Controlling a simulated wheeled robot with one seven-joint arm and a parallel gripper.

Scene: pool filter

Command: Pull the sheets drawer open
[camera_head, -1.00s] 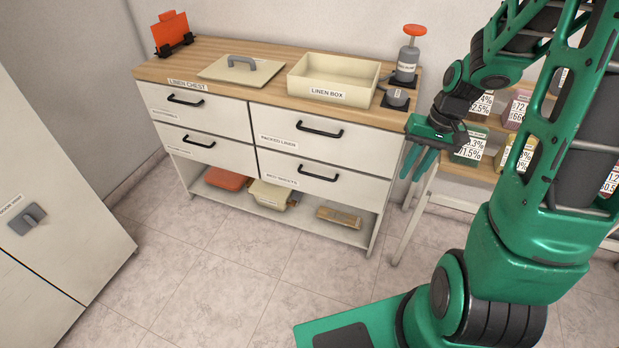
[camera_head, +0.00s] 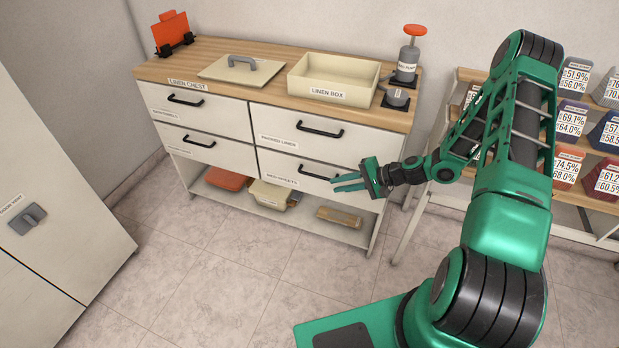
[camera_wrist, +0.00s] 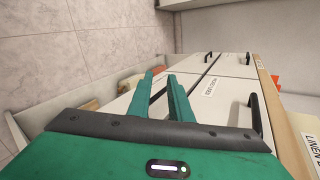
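The sheets drawer (camera_head: 273,168) is the lower right drawer of the linen chest, with a label that seems to read "BED SHEETS". It is shut, its front flush with its neighbours. Its black bar handle (camera_head: 316,174) shows in the head view, its right end close to my fingers. My gripper (camera_head: 348,182) points left, in front of this drawer at about handle height. Its two green fingers (camera_wrist: 160,92) are apart with a gap between them in the wrist view. I see nothing held. Whether a finger touches the handle cannot be told.
The packed linen drawer (camera_head: 285,122) above is shut, its handle (camera_wrist: 256,115) close to my gripper. An open shelf (camera_head: 330,232) lies below. A display rack (camera_head: 455,180) stands at the right. The front floor is clear.

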